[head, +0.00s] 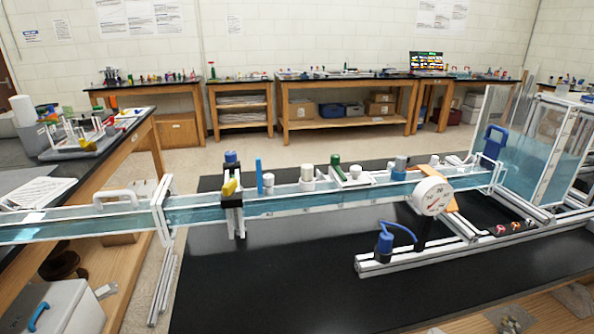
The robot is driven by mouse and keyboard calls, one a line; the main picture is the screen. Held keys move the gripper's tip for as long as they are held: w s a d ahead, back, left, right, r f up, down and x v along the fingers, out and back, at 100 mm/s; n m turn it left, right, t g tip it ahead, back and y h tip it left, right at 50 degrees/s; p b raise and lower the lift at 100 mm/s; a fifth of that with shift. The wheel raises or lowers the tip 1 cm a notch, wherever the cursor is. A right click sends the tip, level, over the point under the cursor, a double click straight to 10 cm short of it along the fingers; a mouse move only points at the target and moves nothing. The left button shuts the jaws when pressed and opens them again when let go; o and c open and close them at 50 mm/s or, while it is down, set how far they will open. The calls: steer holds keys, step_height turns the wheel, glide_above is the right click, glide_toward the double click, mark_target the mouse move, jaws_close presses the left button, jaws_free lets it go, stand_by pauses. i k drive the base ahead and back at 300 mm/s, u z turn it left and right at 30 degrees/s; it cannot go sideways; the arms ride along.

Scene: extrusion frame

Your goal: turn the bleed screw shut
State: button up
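A long clear water channel (275,203) in an extrusion frame runs across the black bench. A round white dial gauge (432,196) stands in front of the channel. My gripper is not in view.
A blue fitting with a curved tube (384,240) stands on the front rail. A clear water tank (545,145) is at the right. The bench top (280,285) in front is mostly clear.

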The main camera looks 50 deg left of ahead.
mark_target(269, 179)
steer(key=u, duration=0.05)
steer(key=k, duration=0.9)
steer(key=u, duration=1.15)
steer(key=i, duration=0.15)
steer(key=z, duration=0.2)
